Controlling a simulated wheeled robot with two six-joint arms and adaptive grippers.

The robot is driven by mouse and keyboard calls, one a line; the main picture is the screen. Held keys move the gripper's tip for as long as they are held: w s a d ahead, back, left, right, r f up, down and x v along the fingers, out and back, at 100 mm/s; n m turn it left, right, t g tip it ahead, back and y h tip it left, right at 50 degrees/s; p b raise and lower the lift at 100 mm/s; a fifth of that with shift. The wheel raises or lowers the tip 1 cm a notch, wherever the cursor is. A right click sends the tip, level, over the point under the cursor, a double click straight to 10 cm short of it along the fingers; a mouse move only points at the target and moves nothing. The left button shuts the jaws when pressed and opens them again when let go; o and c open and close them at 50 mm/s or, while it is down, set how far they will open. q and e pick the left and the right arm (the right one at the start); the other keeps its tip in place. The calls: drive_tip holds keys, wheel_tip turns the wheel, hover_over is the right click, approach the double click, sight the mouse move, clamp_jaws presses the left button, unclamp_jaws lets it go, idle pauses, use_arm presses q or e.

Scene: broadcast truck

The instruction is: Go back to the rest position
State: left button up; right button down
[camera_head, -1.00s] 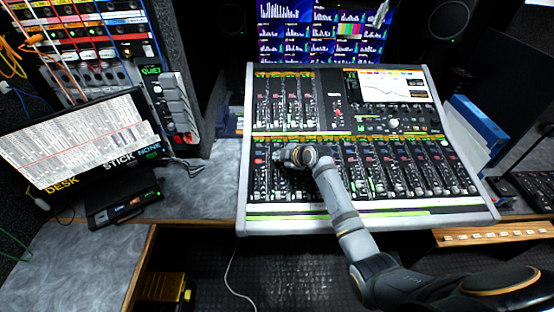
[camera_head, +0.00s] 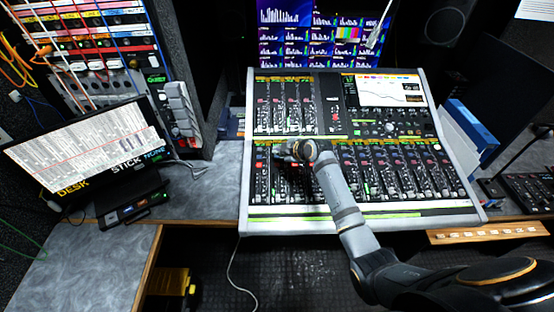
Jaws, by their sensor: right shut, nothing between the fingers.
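My right arm comes in from the lower right and reaches over the mixing console (camera_head: 246,200). My right gripper (camera_head: 284,150) is shut and empty, over the upper part of the console's lower fader bank, left of its middle. My own wrist partly hides the fingers, and I cannot tell whether they touch the console. My left gripper is not in view.
A monitor (camera_head: 85,145) stands on the grey desk (camera_head: 85,262) at the left. A patch rack (camera_head: 95,50) with coloured cables is behind it. Dark floor (camera_head: 300,275) shows in front.

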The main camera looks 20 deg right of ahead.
drive_tip(key=shift+s+r, duration=0.1)
idle(0.4)
